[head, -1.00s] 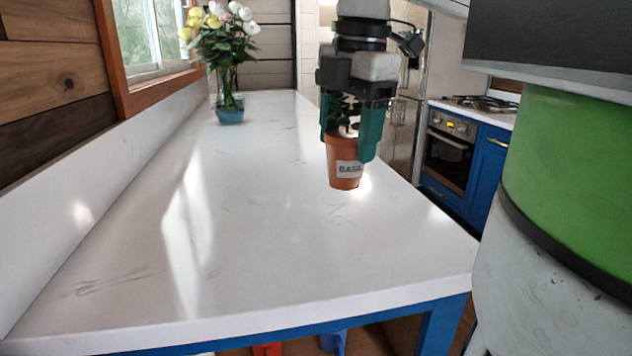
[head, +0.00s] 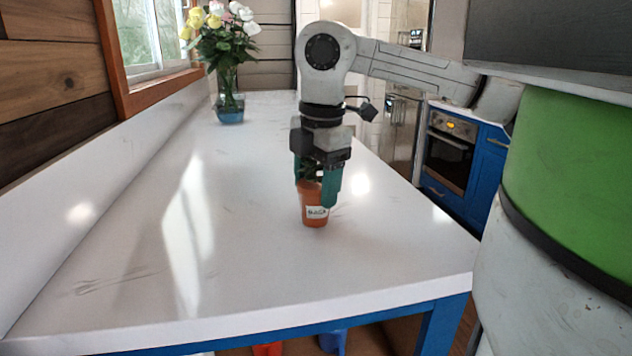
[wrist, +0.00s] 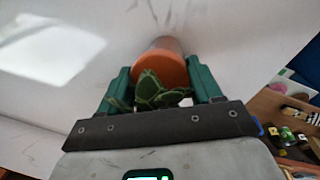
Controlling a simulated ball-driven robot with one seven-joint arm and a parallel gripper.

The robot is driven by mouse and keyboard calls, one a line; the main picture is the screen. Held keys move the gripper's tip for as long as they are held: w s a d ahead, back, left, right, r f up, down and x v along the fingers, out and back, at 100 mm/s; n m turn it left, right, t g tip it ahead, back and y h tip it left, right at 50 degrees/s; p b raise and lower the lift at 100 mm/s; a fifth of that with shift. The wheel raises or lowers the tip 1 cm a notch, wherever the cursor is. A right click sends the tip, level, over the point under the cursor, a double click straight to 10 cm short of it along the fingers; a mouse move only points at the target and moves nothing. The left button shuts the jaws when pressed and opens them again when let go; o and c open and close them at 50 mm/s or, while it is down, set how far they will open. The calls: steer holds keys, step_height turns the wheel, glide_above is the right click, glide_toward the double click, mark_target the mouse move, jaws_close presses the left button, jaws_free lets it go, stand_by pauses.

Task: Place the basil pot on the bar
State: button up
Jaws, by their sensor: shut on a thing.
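The basil pot (head: 314,214) is a small terracotta pot with a white label and green leaves. My gripper (head: 318,188) is shut on it, with green fingers on either side. The pot is upright over the middle of the white bar (head: 250,270); I cannot tell whether its base touches the top. In the wrist view the pot (wrist: 161,66) sits between the two fingers (wrist: 163,88), with its leaves (wrist: 150,92) toward the camera and the white bar top (wrist: 60,90) behind it.
A glass vase of flowers (head: 229,100) stands at the bar's far end. A window (head: 150,38) and low ledge run along the left. A blue cabinet with an oven (head: 446,155) is beyond the bar's right edge. The bar top around the pot is clear.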

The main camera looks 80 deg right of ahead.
steer(key=shift+f+b, duration=0.2)
steer(key=shift+b, duration=0.1)
steer(key=o, duration=1.2)
steer(key=shift+r, duration=0.2)
steer(key=r, duration=0.4)
steer(key=r+p, duration=0.1)
steer(key=r, duration=0.3)
steer(key=s+a+r, duration=0.1)
steer(key=r, duration=0.3)
